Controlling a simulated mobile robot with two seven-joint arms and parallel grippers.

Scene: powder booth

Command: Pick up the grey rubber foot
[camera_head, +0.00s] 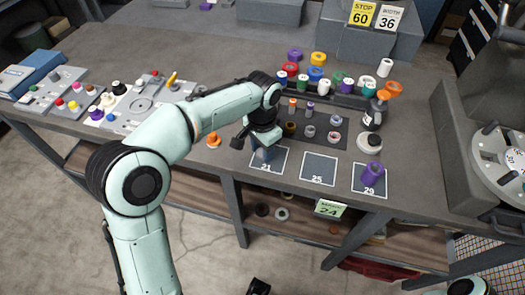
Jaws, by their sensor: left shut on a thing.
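My left gripper (264,146) points down over the front edge area of the table, above the white-outlined square marked 21 (280,153). It is shut on a small grey thing that looks like the grey rubber foot (263,154). The gripper and wrist hide much of it, and I cannot tell whether it touches the square. A small black part at the bottom edge (259,287) may be my right gripper. Too little shows to tell its state. A piece of my right arm shows in the bottom right corner.
Square 25 (318,169) is empty. A purple piece (372,174) stands on square 29. A dark mat (323,146) holds several small rings. An orange cone (213,140) stands left of the gripper. Coloured rings and a dark bottle (373,115) stand behind. A grey machine (470,150) bounds the right.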

